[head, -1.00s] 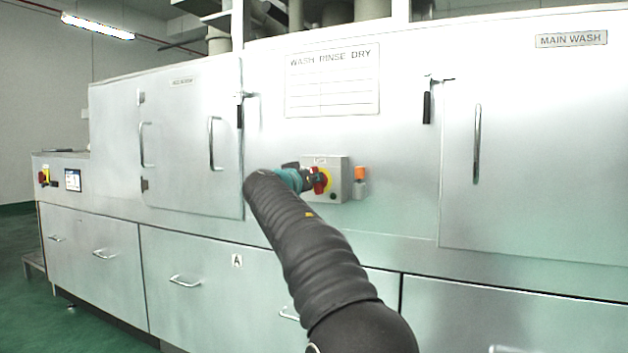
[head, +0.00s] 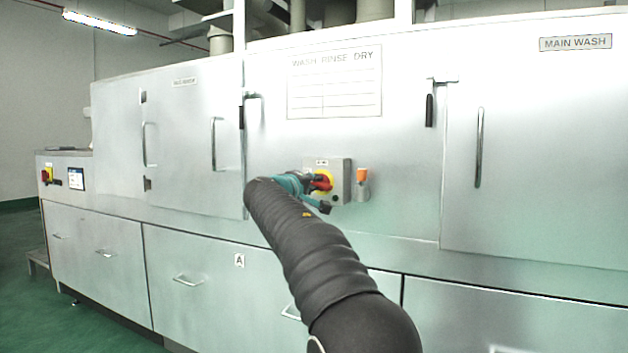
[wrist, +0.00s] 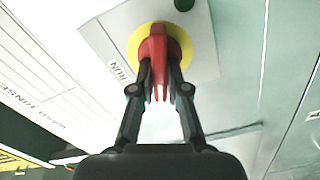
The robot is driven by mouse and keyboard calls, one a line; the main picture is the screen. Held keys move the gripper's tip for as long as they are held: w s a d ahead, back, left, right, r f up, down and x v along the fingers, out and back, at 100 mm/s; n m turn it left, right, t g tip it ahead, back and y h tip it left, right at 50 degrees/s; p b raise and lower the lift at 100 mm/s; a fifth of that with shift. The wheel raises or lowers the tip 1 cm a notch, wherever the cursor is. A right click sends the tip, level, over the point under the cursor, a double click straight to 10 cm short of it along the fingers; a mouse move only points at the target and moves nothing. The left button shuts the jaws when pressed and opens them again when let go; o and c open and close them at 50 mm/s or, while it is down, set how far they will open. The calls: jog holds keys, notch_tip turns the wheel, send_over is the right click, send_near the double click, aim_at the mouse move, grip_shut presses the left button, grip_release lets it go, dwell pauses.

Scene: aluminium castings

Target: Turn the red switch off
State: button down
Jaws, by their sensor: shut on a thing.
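The red switch (wrist: 158,55) is a rotary handle on a yellow disc (wrist: 187,50), mounted on a grey box (wrist: 203,62) on the washer's front. A label reading "RUN" is beside the disc in the wrist view. In the head view the switch (head: 325,180) shows partly behind my gripper (head: 318,186). In the wrist view my gripper (wrist: 158,88) has one finger on each side of the red handle and is shut on it. The fingertips and the handle's far end are partly hidden by each other.
An orange beacon (head: 362,175) is fixed just right of the box. The door's long handle (head: 479,148) is further right. Another red-and-yellow switch (head: 48,176) is at the machine's far left end, beside a small screen (head: 76,179).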

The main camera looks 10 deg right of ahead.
jog(key=shift+f+n+p, duration=0.15)
jog(key=shift+n+p, duration=0.55)
jog(key=shift+n, duration=1.4)
jog(key=c, duration=1.2)
grip_release()
jog(key=shift+o, duration=0.2)
jog(key=v, duration=1.2)
